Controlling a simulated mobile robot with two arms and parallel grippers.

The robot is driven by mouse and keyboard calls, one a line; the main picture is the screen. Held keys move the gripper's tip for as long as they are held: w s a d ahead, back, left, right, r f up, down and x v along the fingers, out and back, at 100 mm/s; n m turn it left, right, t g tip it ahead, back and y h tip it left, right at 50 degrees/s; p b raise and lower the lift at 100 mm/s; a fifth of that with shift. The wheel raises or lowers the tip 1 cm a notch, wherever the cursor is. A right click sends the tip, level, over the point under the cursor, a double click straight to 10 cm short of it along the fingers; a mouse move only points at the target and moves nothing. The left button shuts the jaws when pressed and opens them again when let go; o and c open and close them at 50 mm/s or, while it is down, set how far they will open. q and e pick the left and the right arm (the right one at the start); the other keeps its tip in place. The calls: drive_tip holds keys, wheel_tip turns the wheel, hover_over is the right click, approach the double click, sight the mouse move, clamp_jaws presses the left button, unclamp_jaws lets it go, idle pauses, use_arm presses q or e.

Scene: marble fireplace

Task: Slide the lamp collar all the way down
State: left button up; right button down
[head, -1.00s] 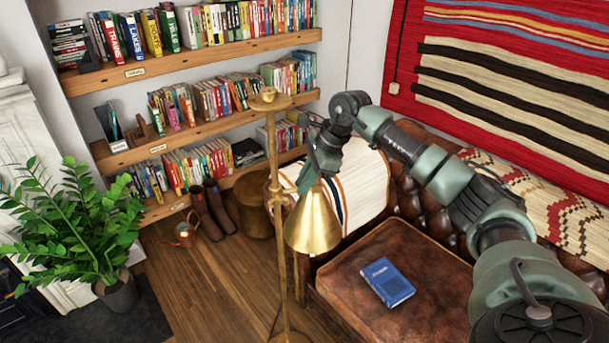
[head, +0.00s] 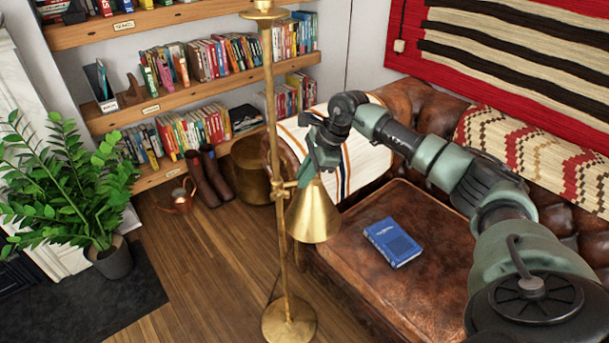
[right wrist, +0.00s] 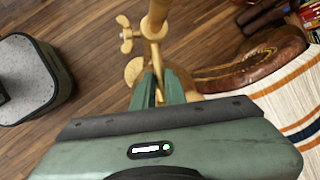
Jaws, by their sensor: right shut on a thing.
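The brass floor lamp's pole (head: 271,110) stands upright on a round base (head: 289,321). The lamp collar (head: 283,186) sits around the pole, well above the base with bare pole below it. A cone-shaped brass shade (head: 313,215) hangs to its right. The collar also shows in the right wrist view (right wrist: 153,30), with a small knob (right wrist: 125,32) at its side. My right gripper (head: 306,177) is beside the pole, shut on the short brass arm of the collar; its fingers (right wrist: 158,90) partly hide the grip. My left gripper is not in view.
A leather sofa (head: 400,285) with a blue book (head: 392,242) is to the right. Bookshelves (head: 190,105), boots (head: 208,178) and a copper watering can (head: 181,199) are behind. A potted plant (head: 75,185) is at left. Wooden floor (head: 215,270) around the base is clear.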

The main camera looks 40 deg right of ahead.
drive_tip(key=shift+s+a+f, duration=0.1)
drive_tip(key=shift+a+f, duration=0.05)
drive_tip(key=shift+f, duration=0.1)
drive_tip(key=c, duration=1.6)
unclamp_jaws()
drive_tip(key=shift+o, duration=0.7)
drive_tip(key=shift+r, duration=0.1)
drive_tip(key=v, duration=0.7)
drive_tip(key=shift+r+b, duration=0.25)
drive_tip(key=shift+b, duration=0.15)
